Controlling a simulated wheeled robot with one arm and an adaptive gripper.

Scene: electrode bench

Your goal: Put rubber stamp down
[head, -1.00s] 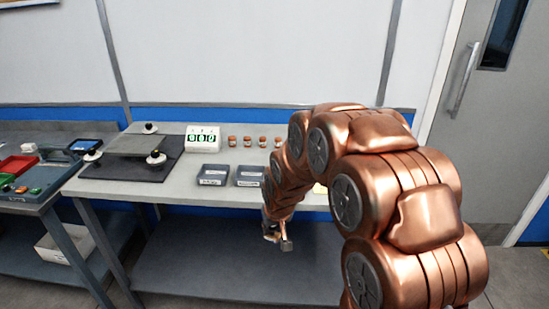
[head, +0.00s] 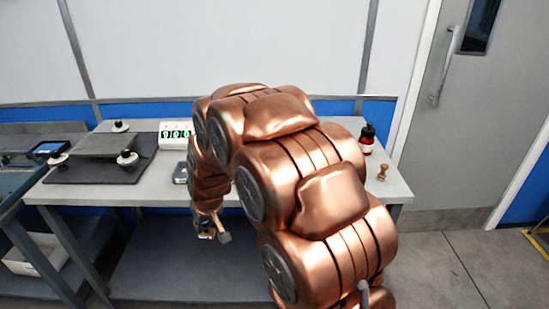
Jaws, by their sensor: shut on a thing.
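My gripper (head: 211,233) hangs low in front of the bench's front edge, below the level of the top. It is small in the view and partly hidden by my wrist. It is shut on what looks like the rubber stamp (head: 224,238), a small grey block with a short brownish handle, tilted and clear of any surface. The grey bench top (head: 404,193) shows free at its right end.
A dark bottle with a red label (head: 367,138) and a wooden knobbed piece (head: 383,172) stand at the right end. A counter with green digits (head: 175,133), a grey tray (head: 180,173) and a dark mat (head: 95,172) are left. My arm hides the middle.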

